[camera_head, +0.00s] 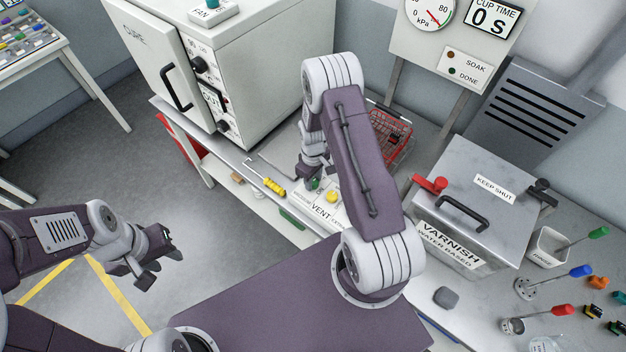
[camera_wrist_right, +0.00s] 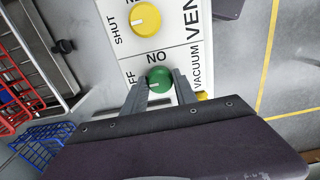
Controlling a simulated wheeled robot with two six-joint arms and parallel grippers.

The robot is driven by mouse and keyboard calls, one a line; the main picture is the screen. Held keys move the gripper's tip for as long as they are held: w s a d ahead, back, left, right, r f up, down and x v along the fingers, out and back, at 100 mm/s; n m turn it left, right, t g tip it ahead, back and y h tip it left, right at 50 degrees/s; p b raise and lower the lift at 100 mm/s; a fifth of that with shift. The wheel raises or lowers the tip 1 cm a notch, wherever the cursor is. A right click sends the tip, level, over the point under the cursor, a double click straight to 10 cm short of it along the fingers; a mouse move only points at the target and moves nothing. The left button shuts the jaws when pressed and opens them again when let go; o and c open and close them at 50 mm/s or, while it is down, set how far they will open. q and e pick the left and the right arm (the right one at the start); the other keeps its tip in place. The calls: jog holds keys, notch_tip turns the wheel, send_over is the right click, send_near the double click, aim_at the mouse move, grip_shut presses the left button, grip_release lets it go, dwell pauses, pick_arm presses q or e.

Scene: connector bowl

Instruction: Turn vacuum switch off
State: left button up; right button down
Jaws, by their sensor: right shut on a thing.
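The vacuum switch is a green round knob (camera_wrist_right: 159,78) on a white panel lettered VACUUM, with ON and partly hidden OFF lettering beside it. A pale mark shows on the knob's left side in the wrist view. My right gripper (camera_wrist_right: 160,87) is shut on this knob, one finger on each side. In the head view the green knob (camera_head: 313,184) is partly hidden below my right gripper (camera_head: 312,172). My left gripper (camera_head: 158,258) is open and empty above the floor, well away from the panel.
A yellow vent knob (camera_wrist_right: 145,17) sits beside the green one. A yellow-handled tool (camera_head: 273,187) lies on the bench near the panel. The cure oven (camera_head: 265,50) stands behind, a red wire basket (camera_head: 392,135) and the varnish tank (camera_head: 470,205) to the right.

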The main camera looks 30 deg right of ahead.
jog(key=shift+w+r, duration=0.1)
dwell(0.3)
jog(key=c, duration=1)
grip_release()
notch_tip(320, 180, up, 9)
jog(key=shift+b, duration=0.85)
